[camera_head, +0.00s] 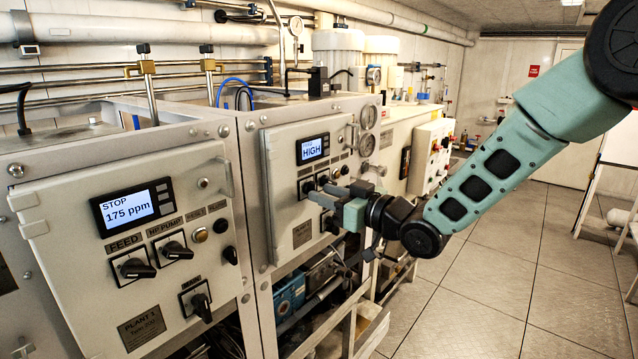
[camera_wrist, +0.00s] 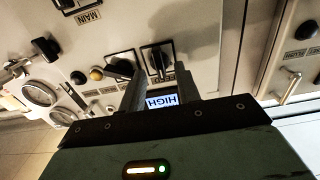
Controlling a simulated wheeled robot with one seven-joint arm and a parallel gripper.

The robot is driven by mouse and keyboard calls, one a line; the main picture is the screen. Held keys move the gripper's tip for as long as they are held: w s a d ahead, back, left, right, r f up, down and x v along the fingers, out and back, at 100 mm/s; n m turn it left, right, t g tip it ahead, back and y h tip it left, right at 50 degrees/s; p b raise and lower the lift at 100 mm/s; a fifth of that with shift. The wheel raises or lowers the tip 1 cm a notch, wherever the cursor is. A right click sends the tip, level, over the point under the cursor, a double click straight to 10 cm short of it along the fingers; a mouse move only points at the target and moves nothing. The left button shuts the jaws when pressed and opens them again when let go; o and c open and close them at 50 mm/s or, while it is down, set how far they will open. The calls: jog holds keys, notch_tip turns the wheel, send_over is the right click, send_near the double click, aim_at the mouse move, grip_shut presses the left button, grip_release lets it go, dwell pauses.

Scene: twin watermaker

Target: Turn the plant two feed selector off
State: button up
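The plant two panel (camera_head: 285,215) is the pale cabinet front in the middle, with a display (camera_head: 312,149) reading HIGH. Its feed selector (camera_head: 307,187) is a black knob on a square plate below the display, partly behind my gripper (camera_head: 322,192). In the wrist view, which is upside down, the feed selector (camera_wrist: 158,60) shows just beyond and between the fingertips of my gripper (camera_wrist: 160,77). The fingers are apart, with the display visible between them. I cannot tell whether they touch the knob. The knob's handle looks roughly in line with the fingers.
A second selector (camera_wrist: 121,64) sits close beside the feed selector, by the left finger in the wrist view. The plant one panel (camera_head: 135,235), showing STOP and 175 ppm, stands at the left with similar knobs. Pipes and a frame lie below plant two.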

jog(key=shift+x, duration=1.25)
jog(key=c, duration=0.7)
jog(key=shift+f+n+b, duration=0.2)
jog(key=shift+n+b, duration=0.1)
jog(key=shift+b, duration=0.35)
jog(key=n+b, duration=1.1)
jog(key=b, duration=0.7)
jog(key=shift+r+n+b, duration=0.15)
jog(key=shift+n+b, duration=0.15)
jog(key=shift+b, duration=0.05)
